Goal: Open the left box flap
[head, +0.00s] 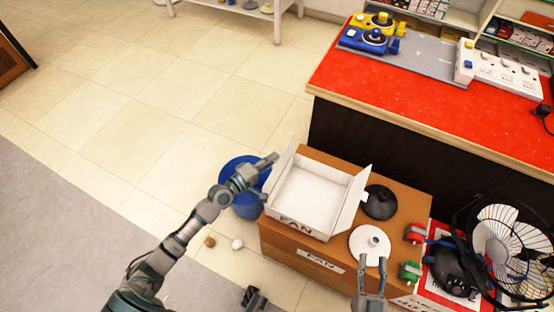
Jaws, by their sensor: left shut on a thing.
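A white box (308,196) marked FAN stands on a brown carton (300,256), with its top open. Its left flap (281,172) stands up along the left side, and its right flap (352,203) leans outward. My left gripper (268,168) is at the left flap, shut on it; the fingers partly hide the contact. My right gripper (372,260) is in front of the carton's right part, below a white round base (369,245). Its two fingers are apart and nothing shows between them.
A blue bin (240,187) stands on the floor behind my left gripper. A black round base (379,202) lies right of the box. A fan (500,240) and red and green clamp-like parts (411,271) are at the right. A red-topped counter (400,95) stands behind.

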